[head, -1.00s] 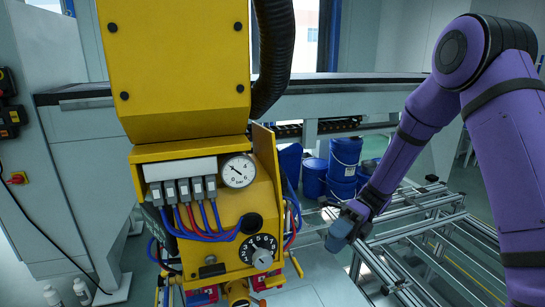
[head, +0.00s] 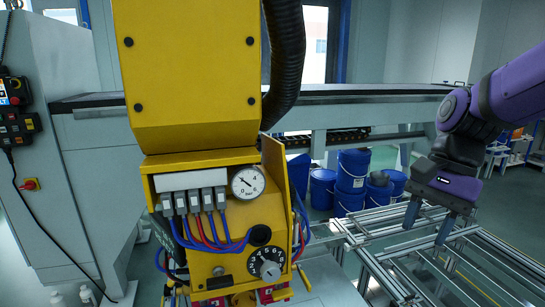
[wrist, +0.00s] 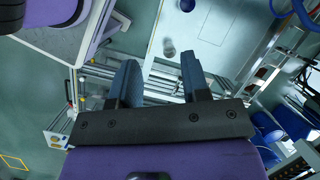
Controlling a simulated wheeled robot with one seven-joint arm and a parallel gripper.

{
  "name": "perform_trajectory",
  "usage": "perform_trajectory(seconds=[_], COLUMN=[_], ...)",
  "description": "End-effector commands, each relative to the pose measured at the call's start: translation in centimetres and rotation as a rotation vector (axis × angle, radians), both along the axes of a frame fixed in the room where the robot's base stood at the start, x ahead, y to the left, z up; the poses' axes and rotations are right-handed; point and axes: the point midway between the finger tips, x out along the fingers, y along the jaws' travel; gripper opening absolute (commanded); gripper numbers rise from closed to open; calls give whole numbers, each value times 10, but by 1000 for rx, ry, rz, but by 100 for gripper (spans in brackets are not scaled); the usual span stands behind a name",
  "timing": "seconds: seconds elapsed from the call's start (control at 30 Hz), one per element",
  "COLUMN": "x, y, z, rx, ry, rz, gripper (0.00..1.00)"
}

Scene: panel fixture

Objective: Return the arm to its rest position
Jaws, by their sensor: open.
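My gripper (head: 428,222) hangs at the right of the head view, its two blue-grey fingers apart and pointing down. It is empty, above the aluminium frame and well to the right of the yellow panel fixture. The wrist view shows the same open gripper (wrist: 160,85) with floor and frame rails beyond its fingers. My purple arm enters from the right edge of the head view. The yellow panel (head: 215,262) carries a gauge (head: 248,182), a row of grey connectors with red and blue hoses, and a numbered dial (head: 265,264).
The aluminium frame (head: 385,228) lies below my gripper. Blue drums (head: 352,172) stand behind it. A grey cabinet (head: 75,190) with a red switch stands at the left. A long grey bench (head: 370,96) runs across the back. There is open space between my gripper and the panel.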

Motion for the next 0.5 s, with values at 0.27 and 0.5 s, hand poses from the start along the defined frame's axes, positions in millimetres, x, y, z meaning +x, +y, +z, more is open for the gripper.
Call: perform_trajectory(seconds=[0.27,0.5], x=[-37,-65], y=[-26,-47], z=[30,50], rx=[-127,-278], ry=[-353,-600], rz=[318,581], gripper=[43,43])
